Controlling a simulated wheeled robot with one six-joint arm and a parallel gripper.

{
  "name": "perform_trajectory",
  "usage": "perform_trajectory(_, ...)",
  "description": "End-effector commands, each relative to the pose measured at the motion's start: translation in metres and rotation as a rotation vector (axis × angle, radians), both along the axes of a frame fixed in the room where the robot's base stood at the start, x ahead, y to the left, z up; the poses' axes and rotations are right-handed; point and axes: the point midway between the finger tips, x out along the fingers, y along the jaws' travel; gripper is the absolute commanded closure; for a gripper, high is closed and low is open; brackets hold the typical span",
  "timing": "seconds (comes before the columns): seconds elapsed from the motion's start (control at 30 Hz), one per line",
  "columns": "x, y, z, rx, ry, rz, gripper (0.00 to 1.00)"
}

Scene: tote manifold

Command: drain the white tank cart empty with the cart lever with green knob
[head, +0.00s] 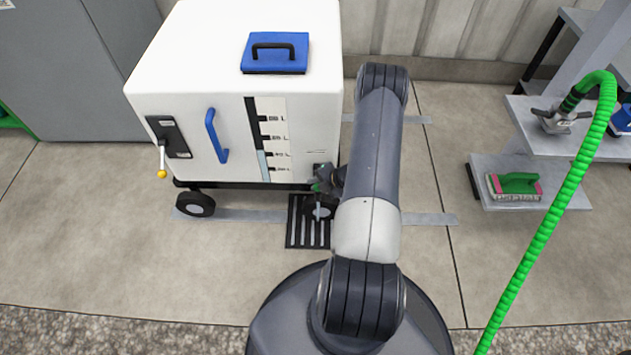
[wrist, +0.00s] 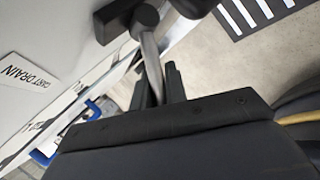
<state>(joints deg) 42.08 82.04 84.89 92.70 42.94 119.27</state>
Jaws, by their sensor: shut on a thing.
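The white tank cart (head: 205,60) stands ahead of me, left of my arm. Its level gauge (head: 275,140) shows a light blue column reaching about the third mark from the top. The cart lever with green knob (head: 315,187) is at the cart's lower right front, mostly hidden by my gripper (head: 326,182). In the wrist view, my gripper (wrist: 160,88) is shut on the lever's grey rod (wrist: 152,58), below its black hub. The knob is hidden there. A label reading "CART DRAIN" (wrist: 25,70) is on the cart beside it.
A floor drain grate (head: 296,232) lies below the lever. Another lever with a yellow knob (head: 162,173) and a blue handle (head: 214,135) are on the cart's front.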

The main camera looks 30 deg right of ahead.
Motion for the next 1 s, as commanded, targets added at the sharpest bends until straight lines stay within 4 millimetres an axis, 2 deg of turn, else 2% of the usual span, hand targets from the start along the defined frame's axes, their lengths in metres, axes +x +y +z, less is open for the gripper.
perform_trajectory(0.03, -0.0034, 0.008, 0.0012, 0.021, 0.016, 0.013, 1.0)
perform_trajectory(0.67, -0.0031, 0.0088, 0.0023, 0.045, 0.047, 0.015, 1.0)
perform_trajectory(0.7, -0.0031, 0.0088, 0.0023, 0.045, 0.047, 0.015, 0.85)
perform_trajectory(0.93, -0.0031, 0.0079, 0.0025, 0.044, 0.047, 0.013, 0.66)
perform_trajectory(1.0, -0.0028, 0.007, 0.0026, 0.043, 0.046, 0.011, 0.65)
